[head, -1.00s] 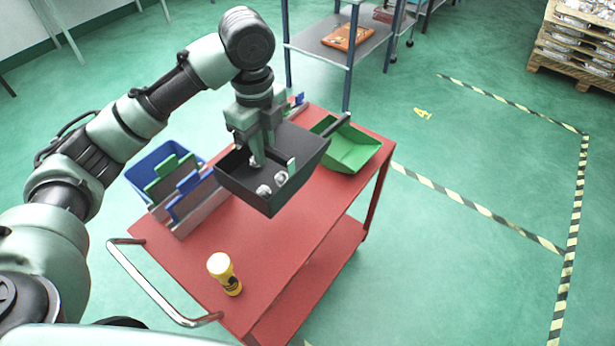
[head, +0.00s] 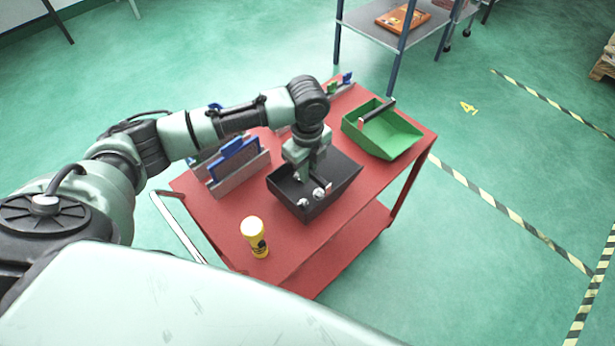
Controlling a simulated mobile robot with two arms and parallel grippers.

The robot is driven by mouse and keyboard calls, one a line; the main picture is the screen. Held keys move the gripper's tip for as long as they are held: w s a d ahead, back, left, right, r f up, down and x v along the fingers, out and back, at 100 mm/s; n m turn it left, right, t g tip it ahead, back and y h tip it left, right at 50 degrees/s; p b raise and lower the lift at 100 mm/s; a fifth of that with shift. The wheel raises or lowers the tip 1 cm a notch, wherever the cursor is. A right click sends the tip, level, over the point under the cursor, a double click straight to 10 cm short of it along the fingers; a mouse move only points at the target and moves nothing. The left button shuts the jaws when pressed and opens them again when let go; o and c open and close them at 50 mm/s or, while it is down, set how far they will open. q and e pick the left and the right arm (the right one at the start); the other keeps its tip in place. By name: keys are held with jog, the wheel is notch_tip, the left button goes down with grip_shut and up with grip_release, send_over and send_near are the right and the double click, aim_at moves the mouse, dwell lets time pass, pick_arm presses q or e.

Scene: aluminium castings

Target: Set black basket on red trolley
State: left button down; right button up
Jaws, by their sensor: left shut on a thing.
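The black basket (head: 337,192) is at the middle of the red trolley's top (head: 300,243) and looks level. It holds a few small silvery pieces. Whether its base touches the trolley top is hard to tell. My left gripper (head: 306,176) reaches down into the basket and is shut on it; the arm hides the grip and the far wall. My right gripper is not in view.
A green scoop-like bin (head: 385,137) stands right of the basket on the trolley. A grey shelf (head: 432,25) is behind.

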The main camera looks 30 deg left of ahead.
aim_at(307, 190)
pick_arm(q)
jog(key=shift+f, duration=1.8)
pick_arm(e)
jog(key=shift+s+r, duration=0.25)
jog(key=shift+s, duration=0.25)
pick_arm(q)
jog(key=c, duration=1.5)
grip_release()
jog(key=shift+f, duration=0.15)
jog(key=shift+o, duration=0.2)
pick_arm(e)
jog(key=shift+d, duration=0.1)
